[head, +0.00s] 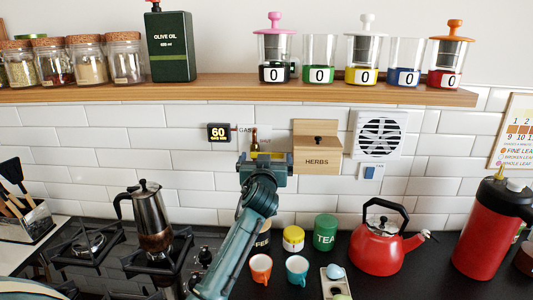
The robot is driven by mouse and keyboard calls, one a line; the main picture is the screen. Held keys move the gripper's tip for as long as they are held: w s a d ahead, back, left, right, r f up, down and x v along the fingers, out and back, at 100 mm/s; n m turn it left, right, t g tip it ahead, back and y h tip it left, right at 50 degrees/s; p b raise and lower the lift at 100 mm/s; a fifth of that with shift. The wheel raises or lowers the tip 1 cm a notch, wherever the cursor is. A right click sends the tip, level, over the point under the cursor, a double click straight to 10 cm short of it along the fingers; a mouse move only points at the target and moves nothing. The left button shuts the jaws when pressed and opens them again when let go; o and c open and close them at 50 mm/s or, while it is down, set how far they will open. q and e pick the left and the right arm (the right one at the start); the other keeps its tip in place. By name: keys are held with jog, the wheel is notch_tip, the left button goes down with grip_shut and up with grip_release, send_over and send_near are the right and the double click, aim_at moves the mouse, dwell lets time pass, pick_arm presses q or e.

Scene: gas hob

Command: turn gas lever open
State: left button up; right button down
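The gas lever (254,135) is a small, dark upright piece with brass colour at its foot, on the white tiled wall beside a "GAS" label (245,130). My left gripper (264,160) is raised to the wall just below and in front of it. The gripper's body hides the lower part of the lever fitting and my fingertips, so I cannot tell whether they touch it or how far apart they are. A small black display (218,133) left of the label reads 60. My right gripper is not in view.
A wooden herbs box (317,155) is close right of the gripper, then a fan (380,135) and switch. A shelf (230,93) with jars runs above. Below stand a moka pot (152,225), cups, tins, a red kettle (380,247) and a red flask (490,230).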

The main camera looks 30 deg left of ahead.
pick_arm(q)
jog(key=shift+x, duration=1.5)
jog(key=shift+c, duration=0.6)
jog(key=c, duration=1.1)
